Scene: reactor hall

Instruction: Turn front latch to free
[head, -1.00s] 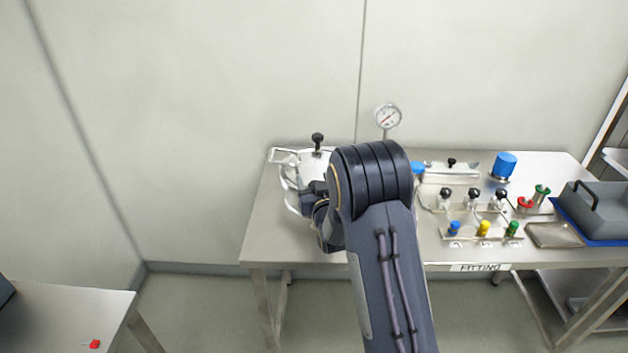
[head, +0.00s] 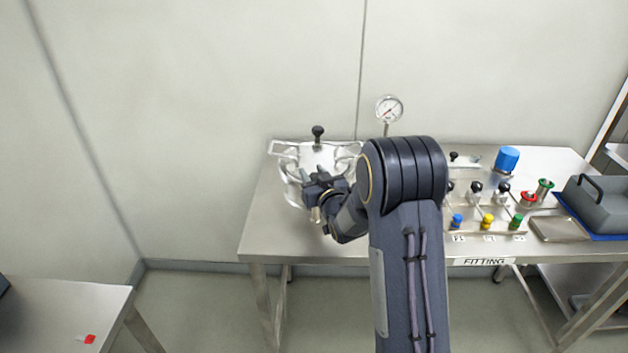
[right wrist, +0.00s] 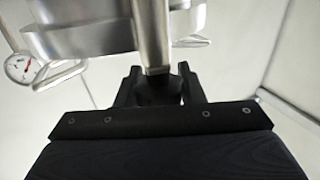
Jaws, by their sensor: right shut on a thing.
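A pale metal fixture (head: 290,163) with side handles and a black knob (head: 318,131) on top stands at the left end of the fitting table. My right gripper (head: 312,184) is at its front side. In the right wrist view my right gripper (right wrist: 160,84) is shut on the lower end of a flat steel bar, which I take for the front latch (right wrist: 151,35). The bar runs up in front of the fixture's rounded metal body (right wrist: 85,30). The gripped end is partly hidden between the fingers. My left gripper is in no view.
A pressure gauge (head: 389,109) rises behind my right arm. Farther right on the table (head: 270,235) are a blue cylinder (head: 507,158), several coloured plugs, a metal tray (head: 555,229) and a grey case (head: 603,205). The table's front left part is bare.

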